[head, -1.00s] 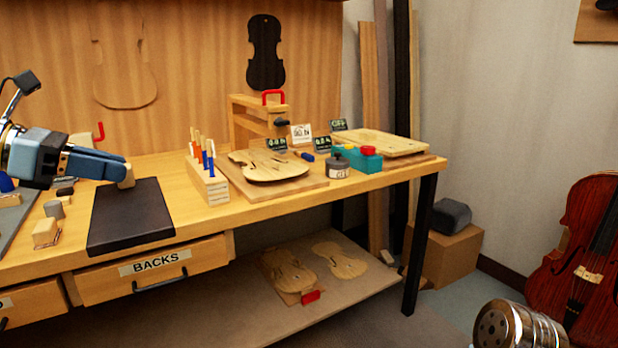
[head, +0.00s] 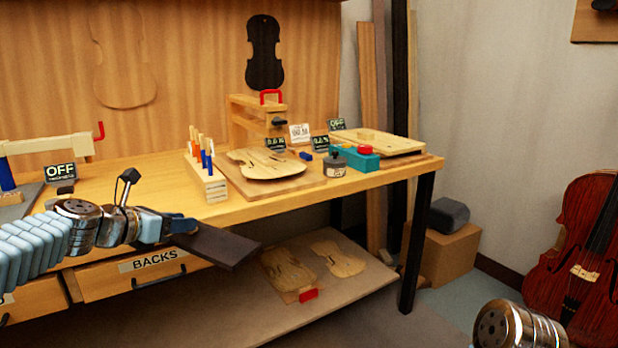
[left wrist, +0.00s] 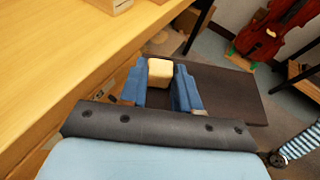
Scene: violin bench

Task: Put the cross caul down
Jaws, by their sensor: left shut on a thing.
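The cross caul appears to be the flat dark slab (head: 222,246) with a pale block (left wrist: 160,71) as its grip. My left gripper (head: 184,225) is shut on the pale block. It holds the slab out past the front edge of the workbench, clear of the top. In the left wrist view the slab (left wrist: 228,95) stretches to the right beyond my blue fingers (left wrist: 162,80). In the head view the gripper hides the pale block. My right gripper is not in view.
The bench top (head: 130,180) has free room behind my left arm. A rack of small tools (head: 206,178), a violin plate on a board (head: 265,165) and a grey jar (head: 334,164) stand farther right. A lower shelf (head: 330,290) holds violin plates.

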